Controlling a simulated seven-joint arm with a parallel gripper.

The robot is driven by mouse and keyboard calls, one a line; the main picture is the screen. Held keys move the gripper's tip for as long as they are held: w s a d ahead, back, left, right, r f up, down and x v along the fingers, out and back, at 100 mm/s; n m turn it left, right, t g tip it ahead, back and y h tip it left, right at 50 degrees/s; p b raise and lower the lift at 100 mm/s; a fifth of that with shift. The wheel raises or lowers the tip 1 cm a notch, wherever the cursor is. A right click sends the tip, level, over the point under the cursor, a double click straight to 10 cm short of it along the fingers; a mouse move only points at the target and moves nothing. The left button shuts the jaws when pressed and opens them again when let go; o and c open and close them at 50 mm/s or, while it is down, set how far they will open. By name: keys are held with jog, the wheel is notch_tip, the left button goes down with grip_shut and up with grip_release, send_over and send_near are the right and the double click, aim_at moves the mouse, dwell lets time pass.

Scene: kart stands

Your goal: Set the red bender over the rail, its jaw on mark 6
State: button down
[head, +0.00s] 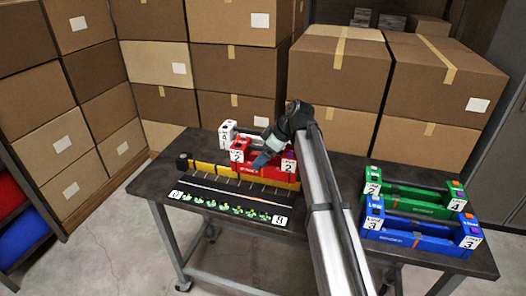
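The red bender (287,178) has white number labels at its ends and stands upright at the back of the yellow rail (205,167). I cannot tell whether it is over the rail or just behind it. The rail lies along the left part of the dark table, with a strip of marks (230,207) running from 0 to 9 in front. Mark 6 itself is too small to read.
A white bender (226,133) with a 4 label stands behind the red one. A green bender (420,197) and a blue bender (419,239) stand at the table's right. The table (158,187) is backed by stacked cardboard boxes (335,85).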

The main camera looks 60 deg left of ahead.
aim_at(286, 150)
jog(key=shift+f, duration=3)
jog(key=shift+c, duration=0.7)
grip_release()
jog(key=shift+o, duration=0.7)
jog(key=shift+f, duration=0.1)
jog(key=v, duration=1.4)
